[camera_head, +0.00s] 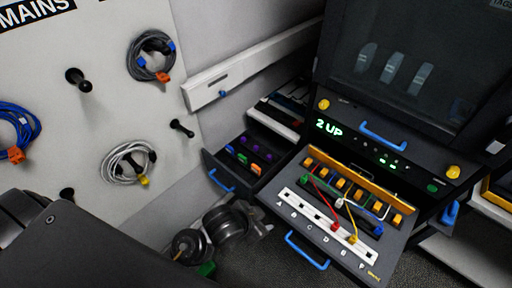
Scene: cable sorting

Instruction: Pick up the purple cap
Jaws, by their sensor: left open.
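The open small drawer (207,165) at the centre left holds several small coloured caps in rows. Other small purple pieces lie close by and are hard to tell apart at this size. My left gripper (262,229) is below the drawer, apart from it and from the caps. It is open; its fingers are small and partly hidden by my wrist. My right gripper does not show.
A larger open drawer (283,205) with lettered sockets, coloured plugs and wires lies right of my left gripper. Its blue handle (307,251) sticks out near the gripper. Coiled cables (152,56) hang on the white wall panel at left. A dark cabinet (420,60) stands behind.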

